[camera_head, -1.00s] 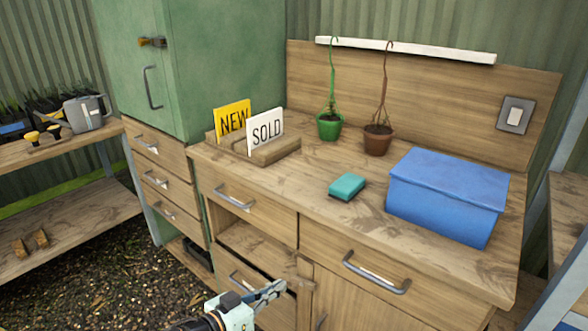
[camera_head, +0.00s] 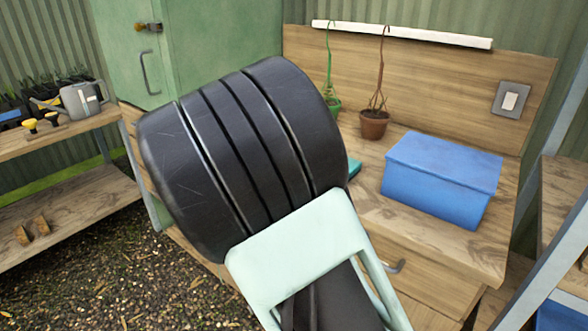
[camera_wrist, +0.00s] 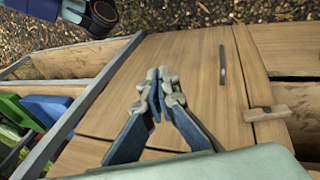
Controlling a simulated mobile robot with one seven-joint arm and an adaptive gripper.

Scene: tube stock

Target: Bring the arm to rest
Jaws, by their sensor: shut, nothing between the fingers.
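My gripper (camera_wrist: 160,80) shows in the wrist view, its two fingers drawn together with nothing between them. Behind it is the plain wooden front of a cabinet (camera_wrist: 195,75), and the fingers look apart from it. In the head view a large black and pale-green part of my arm fills the middle, and my gripper does not show there. The arm hides the left part of the workbench top and most of the teal sponge (camera_head: 354,168).
A shelf with a grey watering can (camera_head: 82,100) is at left. A wooden latch (camera_wrist: 267,113) sticks out from the cabinet. Gravel floor (camera_head: 130,270) is open at lower left.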

